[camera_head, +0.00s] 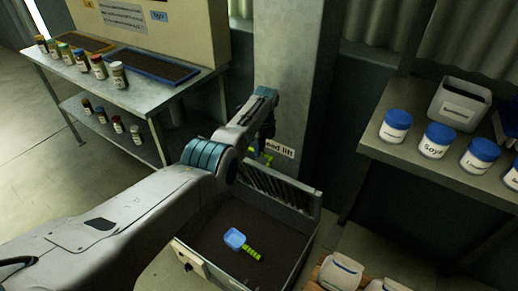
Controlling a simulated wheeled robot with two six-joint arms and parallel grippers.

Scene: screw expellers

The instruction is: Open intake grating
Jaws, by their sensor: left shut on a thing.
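The intake is an open-topped metal bin (312,232) with dark contents, low in the middle of the view. A slatted grating (280,186) stands tilted up along the bin's back side. My left gripper (264,152) is at the grating's upper edge, below the bent wrist, mostly hidden by my arm. It is shut on a yellow-green part there, which looks like the grating's handle; the contact is small and partly hidden. My right gripper is not in view.
A blue scoop (235,239) with a green handle lies in the bin. A pillar (285,60) with a "lift" label stands behind. A shelf table (180,92) with jars is at left, a bench (400,158) with blue-lidded jars at right. White sacks (342,271) lie at the front right.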

